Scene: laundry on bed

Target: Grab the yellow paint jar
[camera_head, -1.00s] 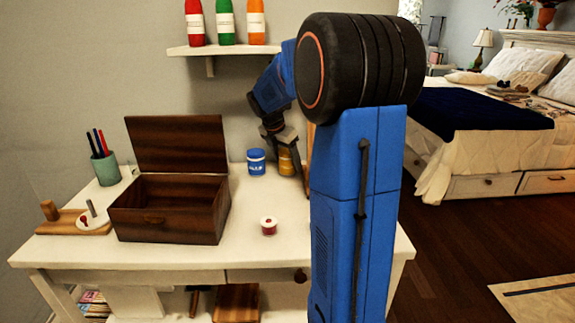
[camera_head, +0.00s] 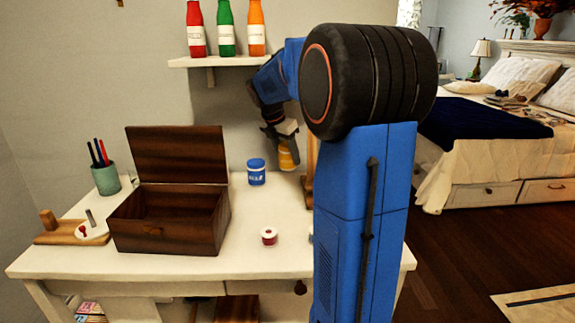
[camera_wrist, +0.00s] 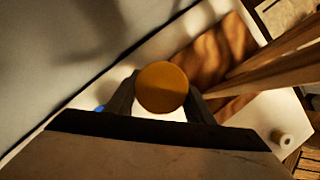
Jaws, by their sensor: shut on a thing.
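The yellow paint jar (camera_head: 287,157) is held in my gripper (camera_head: 283,147), above the back of the white table. In the wrist view its round orange-yellow lid (camera_wrist: 162,87) sits between the two dark fingers of my gripper (camera_wrist: 161,100), which are shut on it. The jar's lower part is hidden in the wrist view. In the head view my arm and gripper cover the jar's top.
A blue jar (camera_head: 256,171) stands on the table (camera_head: 262,205) just left of the held jar. A wooden upright (camera_head: 310,165) is close on its right. An open wooden box (camera_head: 150,220), a red-and-white spool (camera_head: 269,236) and a pen cup (camera_head: 106,178) are nearby. A shelf (camera_head: 222,61) with bottles hangs above.

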